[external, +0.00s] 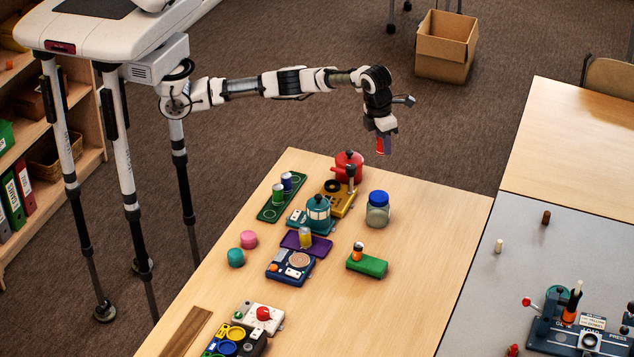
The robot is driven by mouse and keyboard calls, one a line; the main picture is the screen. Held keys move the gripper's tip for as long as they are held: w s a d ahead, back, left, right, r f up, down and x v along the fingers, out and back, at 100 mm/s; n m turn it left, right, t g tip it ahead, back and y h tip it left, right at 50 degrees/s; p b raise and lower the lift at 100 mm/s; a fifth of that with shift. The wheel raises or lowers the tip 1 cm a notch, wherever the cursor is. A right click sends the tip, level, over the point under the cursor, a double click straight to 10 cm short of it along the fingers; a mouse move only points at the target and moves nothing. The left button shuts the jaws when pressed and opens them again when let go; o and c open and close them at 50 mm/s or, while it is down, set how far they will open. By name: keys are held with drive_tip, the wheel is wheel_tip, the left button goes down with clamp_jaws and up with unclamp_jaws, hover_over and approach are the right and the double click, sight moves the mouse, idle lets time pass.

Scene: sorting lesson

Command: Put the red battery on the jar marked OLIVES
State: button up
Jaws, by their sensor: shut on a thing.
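My gripper (385,143) hangs from the arm above the far right part of the wooden table, pointing down. It is shut on a small red thing that looks like the red battery (380,146); the fingers hide part of it. A glass jar with a blue lid (378,209) stands upright on the table, below the gripper in the picture and apart from it. No marking can be read on the jar, so I cannot tell whether it says OLIVES.
A red pot (347,166), a yellow toy unit (338,197) and a teal kettle-like thing (318,209) stand left of the jar. A green block (367,265) with a small orange-and-white figure lies nearer. The table's right side (440,225) is clear.

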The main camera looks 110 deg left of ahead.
sight(382, 195)
wheel_tip(382, 195, down, 15)
drive_tip(key=shift+p, duration=0.55)
drive_tip(key=shift+f, duration=0.15)
drive_tip(key=o, duration=1)
drive_tip(key=shift+o, duration=0.2)
drive_tip(key=r, duration=0.4)
drive_tip(key=s+r, duration=0.1)
drive_tip(key=r, duration=0.3)
drive_tip(key=d+r+b, duration=0.1)
drive_tip(key=r, duration=0.3)
drive_tip(key=shift+s+d+r, duration=0.1)
drive_tip(key=shift+s, duration=0.05)
